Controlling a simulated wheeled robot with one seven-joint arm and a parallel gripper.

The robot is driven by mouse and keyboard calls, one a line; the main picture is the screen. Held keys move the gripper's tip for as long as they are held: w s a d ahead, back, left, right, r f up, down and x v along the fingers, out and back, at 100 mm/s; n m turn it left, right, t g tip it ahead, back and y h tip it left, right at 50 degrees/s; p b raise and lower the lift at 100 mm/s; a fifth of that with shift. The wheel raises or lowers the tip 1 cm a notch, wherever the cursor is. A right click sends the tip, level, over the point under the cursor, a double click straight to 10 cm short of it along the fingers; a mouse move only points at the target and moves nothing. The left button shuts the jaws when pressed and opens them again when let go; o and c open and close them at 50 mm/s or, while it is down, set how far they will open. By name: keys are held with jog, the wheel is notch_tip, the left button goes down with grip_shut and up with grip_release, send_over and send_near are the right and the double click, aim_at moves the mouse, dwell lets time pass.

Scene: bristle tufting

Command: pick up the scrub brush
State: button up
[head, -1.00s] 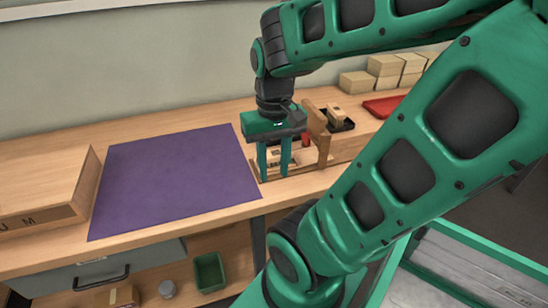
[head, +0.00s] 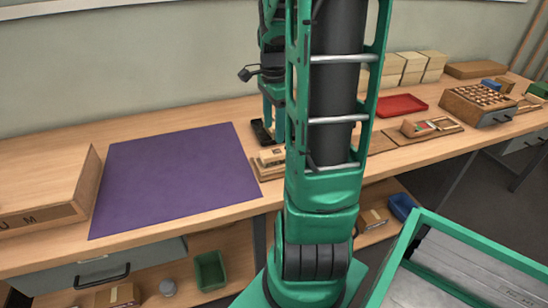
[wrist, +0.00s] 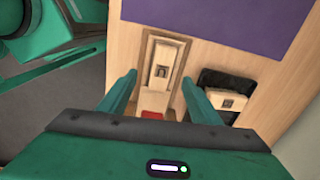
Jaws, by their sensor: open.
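A pale wooden block with a dark mark (wrist: 163,72), like a brush back, lies in a long wooden holder (wrist: 148,50) in the wrist view. The block also shows beside my arm in the head view (head: 272,157). A second marked block (wrist: 228,101) rests on a black tray (wrist: 212,78) to the right in the wrist view. I cannot tell which block is the scrub brush; no bristles show. My gripper (wrist: 160,82) is open and empty, its fingers apart above the bench. In the head view my gripper (head: 273,112) is partly hidden by my arm.
A purple mat (head: 175,180) covers bench left of the holder, beside a wooden box (head: 45,195). A red tray (head: 400,105), stacked pale blocks (head: 412,66) and a drilled wooden block (head: 478,103) stand to the right. My arm hides some bench.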

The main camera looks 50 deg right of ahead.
jog(key=shift+w+d+f+m, duration=0.2)
jog(key=shift+d+f+m, duration=0.2)
jog(key=shift+f+m, duration=0.15)
send_over(276, 151)
jog(key=f, duration=0.4)
jog(key=shift+w+a+f, duration=0.1)
jog(key=shift+a+f, duration=0.25)
jog(key=shift+f, duration=0.05)
jog(key=shift+s+d+f, duration=0.1)
jog(key=shift+d+f, duration=0.05)
jog(key=shift+f, duration=1.2)
jog(key=shift+s+d+f, duration=0.1)
jog(key=shift+d+f, duration=0.05)
jog(key=shift+f, duration=1.15)
jog(key=shift+c, duration=0.4)
jog(key=c, duration=1.1)
jog(key=shift+r, duration=0.1)
